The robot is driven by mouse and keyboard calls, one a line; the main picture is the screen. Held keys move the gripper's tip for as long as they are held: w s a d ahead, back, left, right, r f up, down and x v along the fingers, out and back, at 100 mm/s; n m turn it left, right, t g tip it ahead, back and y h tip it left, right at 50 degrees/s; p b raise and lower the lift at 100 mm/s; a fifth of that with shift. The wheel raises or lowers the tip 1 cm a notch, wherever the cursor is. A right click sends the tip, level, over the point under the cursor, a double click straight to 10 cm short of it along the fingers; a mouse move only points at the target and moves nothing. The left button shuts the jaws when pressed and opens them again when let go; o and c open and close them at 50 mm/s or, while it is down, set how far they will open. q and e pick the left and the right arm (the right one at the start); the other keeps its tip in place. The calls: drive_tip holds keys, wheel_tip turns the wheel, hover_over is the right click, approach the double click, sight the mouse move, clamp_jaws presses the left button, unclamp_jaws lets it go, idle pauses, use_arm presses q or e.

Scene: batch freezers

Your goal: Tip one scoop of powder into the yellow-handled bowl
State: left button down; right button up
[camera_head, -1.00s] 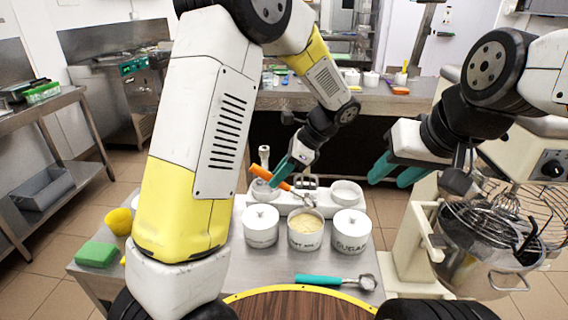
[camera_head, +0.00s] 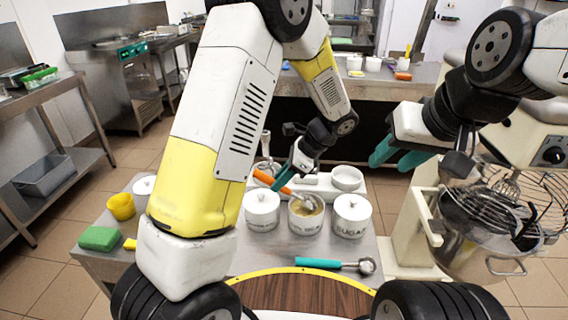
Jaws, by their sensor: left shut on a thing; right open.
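My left gripper (camera_head: 285,179) is shut on the orange-handled scoop (camera_head: 266,178). The scoop's metal head is at the mouth of the open white canister (camera_head: 304,222), which holds pale powder; how deep it sits, and whether it is loaded, I cannot tell. My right gripper (camera_head: 400,158) is open and empty, in the air left of the mixer. A yellow piece (camera_head: 130,244) shows at the left of the table beside my arm. It may be a handle, but my arm hides what lies behind it, and I cannot make out the yellow-handled bowl.
Lidded white canisters stand left (camera_head: 262,212) and right (camera_head: 351,217) of the open one. A teal-handled scoop (camera_head: 318,263) lies in front. A yellow cup (camera_head: 121,206) and green sponge (camera_head: 99,238) are at the left. The mixer (camera_head: 408,232) stands at the right.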

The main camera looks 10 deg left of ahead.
sight(270, 178)
use_arm(q)
drive_tip(key=shift+f, duration=0.65)
drive_tip(key=shift+d, duration=0.55)
drive_tip(key=shift+a+f+h, duration=0.3)
drive_tip(key=shift+a+h, duration=0.1)
drive_tip(key=shift+h, duration=0.2)
drive_tip(key=shift+d+r, duration=0.1)
drive_tip(key=shift+r, duration=2.2)
drive_tip(key=shift+a+h, duration=1)
drive_tip(key=shift+a+r+h, duration=0.1)
drive_tip(key=shift+a+h, duration=0.25)
drive_tip(key=shift+h, duration=0.65)
